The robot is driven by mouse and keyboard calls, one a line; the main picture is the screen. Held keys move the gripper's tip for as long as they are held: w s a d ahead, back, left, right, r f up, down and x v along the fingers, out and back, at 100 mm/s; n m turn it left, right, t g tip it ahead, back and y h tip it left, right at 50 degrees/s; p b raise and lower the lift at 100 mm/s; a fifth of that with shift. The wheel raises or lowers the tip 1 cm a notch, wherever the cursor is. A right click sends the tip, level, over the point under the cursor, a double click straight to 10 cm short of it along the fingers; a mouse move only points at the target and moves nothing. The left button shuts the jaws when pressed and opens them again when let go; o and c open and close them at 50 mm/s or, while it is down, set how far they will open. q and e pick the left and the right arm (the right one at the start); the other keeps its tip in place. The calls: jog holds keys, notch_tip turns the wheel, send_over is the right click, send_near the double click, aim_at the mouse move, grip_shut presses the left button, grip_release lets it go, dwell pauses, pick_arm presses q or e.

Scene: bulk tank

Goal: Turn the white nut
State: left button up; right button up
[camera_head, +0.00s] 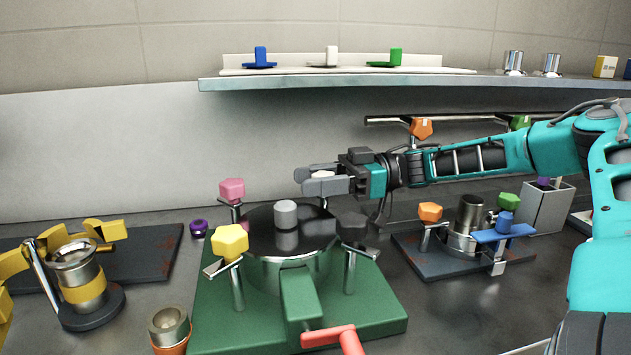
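The white nut (321,175) sits on a post at the back right of the green-based tank (375,300). Only a pale part of it shows between the fingers of my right gripper (320,179). The gripper reaches in level from the right, with one finger on the near side of the nut and one on the far side. The near finger hides most of the nut, so I cannot tell whether the fingers press on it or stand slightly apart. My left gripper is not in view.
The tank's round dark lid (262,228) has a grey knob (286,214). Pink (232,190), yellow (229,242) and black (353,227) nuts stand around it. A red handle (335,337) is in front. A smaller fixture (465,243) stands right. A shelf (400,83) runs behind.

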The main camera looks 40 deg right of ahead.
jog(key=o, duration=0.4)
jog(key=shift+c, duration=0.2)
jog(key=p+v, duration=0.2)
jog(key=v, duration=1.1)
jog(key=shift+a+r, duration=0.1)
